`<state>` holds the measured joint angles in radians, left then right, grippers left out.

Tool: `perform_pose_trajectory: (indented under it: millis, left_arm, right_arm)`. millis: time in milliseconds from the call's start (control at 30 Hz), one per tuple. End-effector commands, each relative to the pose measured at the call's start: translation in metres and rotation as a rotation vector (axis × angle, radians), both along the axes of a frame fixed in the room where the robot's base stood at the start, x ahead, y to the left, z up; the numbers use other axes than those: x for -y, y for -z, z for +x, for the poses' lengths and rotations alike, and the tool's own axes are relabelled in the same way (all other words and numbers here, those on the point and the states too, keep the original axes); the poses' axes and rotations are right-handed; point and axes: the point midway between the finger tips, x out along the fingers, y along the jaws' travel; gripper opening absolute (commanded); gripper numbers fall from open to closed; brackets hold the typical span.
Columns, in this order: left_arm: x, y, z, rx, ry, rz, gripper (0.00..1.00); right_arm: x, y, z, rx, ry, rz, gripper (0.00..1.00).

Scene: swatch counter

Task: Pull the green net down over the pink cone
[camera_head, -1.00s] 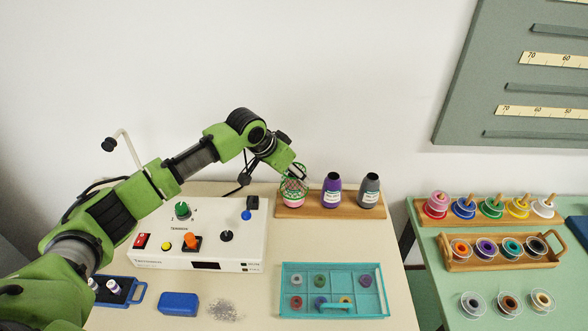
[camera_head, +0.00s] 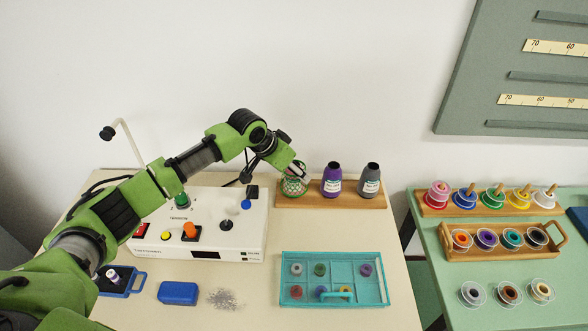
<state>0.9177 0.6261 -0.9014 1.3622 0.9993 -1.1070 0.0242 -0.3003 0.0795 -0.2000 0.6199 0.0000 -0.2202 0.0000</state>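The green net (camera_head: 290,189) is around the pink cone (camera_head: 295,194), which stands at the left end of a wooden board; pink shows through the mesh. The net reaches low on the cone, close to the board. My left gripper (camera_head: 302,174) is at the top of the net and covers the cone's upper part. Its fingers are small here, but the net has moved down along with it, and it looks shut on the net. My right gripper is not in view.
A purple cone (camera_head: 332,182) and a grey cone (camera_head: 369,182) stand to the right on the wooden board (camera_head: 350,200). A white control box (camera_head: 205,255) with knobs is at the left. A teal tray (camera_head: 335,255) lies in front. Bare counter separates tray and board.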

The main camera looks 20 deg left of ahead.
Motion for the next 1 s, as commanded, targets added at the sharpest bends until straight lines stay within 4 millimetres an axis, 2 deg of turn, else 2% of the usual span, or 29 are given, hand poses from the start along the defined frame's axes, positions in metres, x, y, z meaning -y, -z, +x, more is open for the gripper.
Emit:
perform_pose_trajectory:
  millis: [267,300,367,767,867,1000]
  left_arm:
    - [0.0,0.0,0.0,0.0,0.0,0.0,0.4]
    - [0.0,0.0,0.0,0.0,0.0,0.0,0.53]
    - [0.0,0.0,0.0,0.0,0.0,0.0,0.68]
    - [-0.001,-0.003,-0.001,0.001,0.0,0.0,0.68]
    - [-0.004,-0.012,-0.006,0.002,0.0,-0.001,0.68]
    - [-0.012,-0.035,-0.019,0.004,0.001,0.001,0.68]
  right_arm:
    - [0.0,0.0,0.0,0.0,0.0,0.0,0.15]
    - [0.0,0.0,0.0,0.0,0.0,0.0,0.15]
    - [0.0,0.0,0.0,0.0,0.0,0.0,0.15]
    - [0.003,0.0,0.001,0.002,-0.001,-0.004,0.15]
    - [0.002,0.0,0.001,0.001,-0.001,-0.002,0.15]
    - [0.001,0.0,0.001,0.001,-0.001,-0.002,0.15]
